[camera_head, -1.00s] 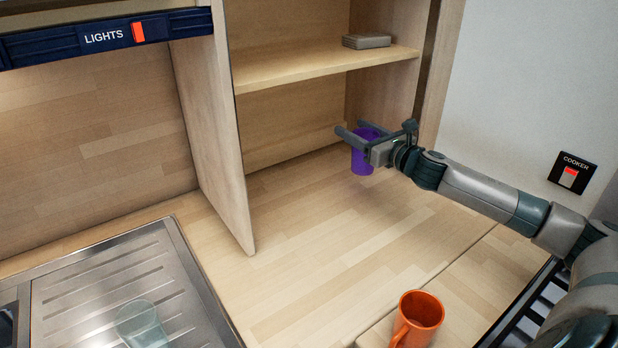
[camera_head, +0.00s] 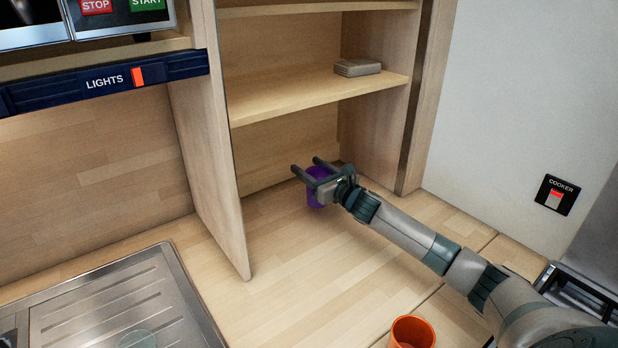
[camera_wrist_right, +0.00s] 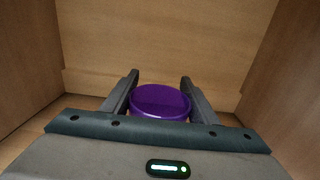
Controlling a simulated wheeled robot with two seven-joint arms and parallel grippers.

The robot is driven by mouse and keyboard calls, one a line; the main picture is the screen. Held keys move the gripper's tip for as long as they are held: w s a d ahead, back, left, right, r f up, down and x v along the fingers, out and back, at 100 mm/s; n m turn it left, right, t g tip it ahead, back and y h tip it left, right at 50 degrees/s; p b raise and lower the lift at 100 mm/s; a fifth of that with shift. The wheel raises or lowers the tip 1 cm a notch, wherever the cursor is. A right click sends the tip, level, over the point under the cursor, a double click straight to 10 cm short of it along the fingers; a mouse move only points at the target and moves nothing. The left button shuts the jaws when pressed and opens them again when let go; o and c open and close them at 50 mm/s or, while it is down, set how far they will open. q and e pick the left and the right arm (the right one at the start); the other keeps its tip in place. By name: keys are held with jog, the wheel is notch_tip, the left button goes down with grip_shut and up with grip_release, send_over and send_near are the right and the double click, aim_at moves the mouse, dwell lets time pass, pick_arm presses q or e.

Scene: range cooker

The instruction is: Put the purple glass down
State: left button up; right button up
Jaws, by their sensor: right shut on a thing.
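The purple glass (camera_head: 316,196) is upright between the fingers of my right gripper (camera_head: 306,166) in the head view. It is in the lower bay of the wooden shelf unit, at or just above the worktop; I cannot tell whether its base touches. In the right wrist view the purple glass (camera_wrist_right: 160,100) shows its round rim between the two fingers of the right gripper (camera_wrist_right: 160,88). The right gripper is shut on it. The glass's lower part is partly hidden by the gripper. My left gripper is not in view.
An orange mug (camera_head: 412,332) stands at the front. A clear glass (camera_head: 138,339) is on the steel drainer (camera_head: 120,300) at the left. The shelf (camera_head: 300,97) spans above the bay, with an upright panel (camera_head: 205,150) on the left. Worktop (camera_head: 290,270) in front is clear.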

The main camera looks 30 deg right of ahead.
jog(key=shift+f, duration=0.1)
dwell(0.3)
notch_tip(320, 180, down, 4)
jog(key=shift+r+p, duration=0.1)
jog(key=shift+p, duration=0.55)
jog(key=o, duration=1.7)
